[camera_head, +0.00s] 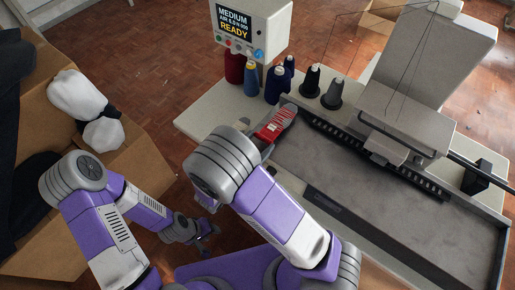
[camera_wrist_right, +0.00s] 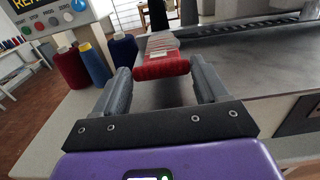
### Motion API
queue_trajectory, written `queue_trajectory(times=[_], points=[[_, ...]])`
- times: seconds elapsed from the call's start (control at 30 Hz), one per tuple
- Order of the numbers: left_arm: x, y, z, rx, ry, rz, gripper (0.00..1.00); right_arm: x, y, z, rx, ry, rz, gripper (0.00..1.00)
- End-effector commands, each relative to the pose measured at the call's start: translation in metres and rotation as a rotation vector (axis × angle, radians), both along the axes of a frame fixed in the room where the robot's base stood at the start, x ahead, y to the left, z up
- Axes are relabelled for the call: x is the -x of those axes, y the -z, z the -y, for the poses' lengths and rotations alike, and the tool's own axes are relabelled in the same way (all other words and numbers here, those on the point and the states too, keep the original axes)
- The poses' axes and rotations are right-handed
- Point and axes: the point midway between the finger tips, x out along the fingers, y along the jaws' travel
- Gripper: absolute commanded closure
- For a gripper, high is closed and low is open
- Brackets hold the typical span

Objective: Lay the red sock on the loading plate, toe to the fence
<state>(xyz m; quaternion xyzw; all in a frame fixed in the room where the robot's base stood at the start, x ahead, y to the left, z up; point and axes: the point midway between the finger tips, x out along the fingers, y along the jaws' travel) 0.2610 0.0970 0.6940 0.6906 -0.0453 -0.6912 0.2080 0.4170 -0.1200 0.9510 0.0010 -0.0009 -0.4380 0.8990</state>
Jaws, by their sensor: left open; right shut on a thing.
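The red sock (camera_head: 279,122), with pale stripes, shows just beyond my right forearm, at the left end of the grey loading plate (camera_head: 400,205). In the right wrist view the sock (camera_wrist_right: 161,68) is between the fingers of my right gripper (camera_wrist_right: 160,78), which is shut on it. Its striped part extends away from me. I cannot tell whether the sock touches the plate. A dark toothed strip (camera_head: 365,150), perhaps the fence, runs along the plate's far side. My left gripper (camera_head: 205,236) is open and empty, low over the floor, left of the station.
Thread cones stand close beyond the sock, including a dark red one (camera_head: 235,68) and a black one (camera_head: 311,80). The sewing head (camera_head: 405,110) overhangs the plate. A cardboard box (camera_head: 125,170) with white bundles is at left.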

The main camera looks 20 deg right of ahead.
Motion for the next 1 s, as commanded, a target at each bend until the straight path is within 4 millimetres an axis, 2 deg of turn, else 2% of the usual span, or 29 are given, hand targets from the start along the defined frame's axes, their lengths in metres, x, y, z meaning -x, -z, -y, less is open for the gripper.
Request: queue_trajectory(times=[0.1,0.17,0.57,0.6,0.73,1.0], points=[[0.000,0.007,0.000,0.000,0.000,0.000,0.57,0.000,0.022,0.000,0.002,0.001,-0.003,0.56],[0.000,0.009,0.000,0.000,0.000,0.001,0.57,0.000,0.028,0.000,0.002,0.001,-0.002,0.56],[0.000,0.012,0.000,0.000,0.000,0.001,0.57,0.000,0.033,0.000,0.001,0.000,0.000,0.56],[0.000,0.011,0.000,0.000,0.000,0.001,0.57,0.000,0.032,0.000,0.000,0.000,0.000,0.22],[0.000,0.010,0.000,0.000,0.000,0.001,0.57,0.000,0.031,0.000,0.000,0.000,0.000,0.02],[0.000,0.010,0.000,0.000,0.000,0.001,0.57,0.000,0.031,0.000,0.000,0.000,0.000,0.01]])
